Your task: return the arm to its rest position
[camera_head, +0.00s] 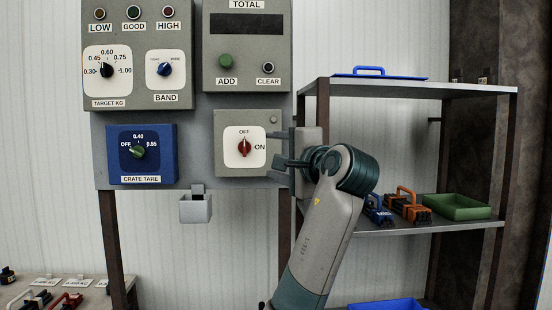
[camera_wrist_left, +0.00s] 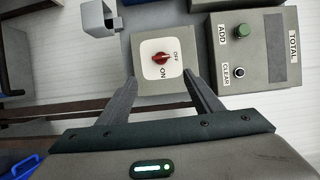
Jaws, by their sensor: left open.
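My left gripper (camera_head: 276,149) is open and empty in front of the right edge of the red-knob switch box (camera_head: 226,125). Its two fingers also show in the left wrist view (camera_wrist_left: 160,77), spread apart with clear space between them. The red knob (camera_head: 244,147) stands upright on its white plate, in line with the OFF label; it also shows in the left wrist view (camera_wrist_left: 160,58), beyond the fingertips and apart from them. My left arm rises from the bottom of the head view. My right gripper is not in view.
A metal shelf (camera_head: 420,91) stands right of the arm, holding blue and orange-handled items (camera_head: 408,205) and a green tray (camera_head: 458,207). A small grey box (camera_head: 196,210) hangs below the panel. The blue crate tare box (camera_head: 141,154) is left of the switch.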

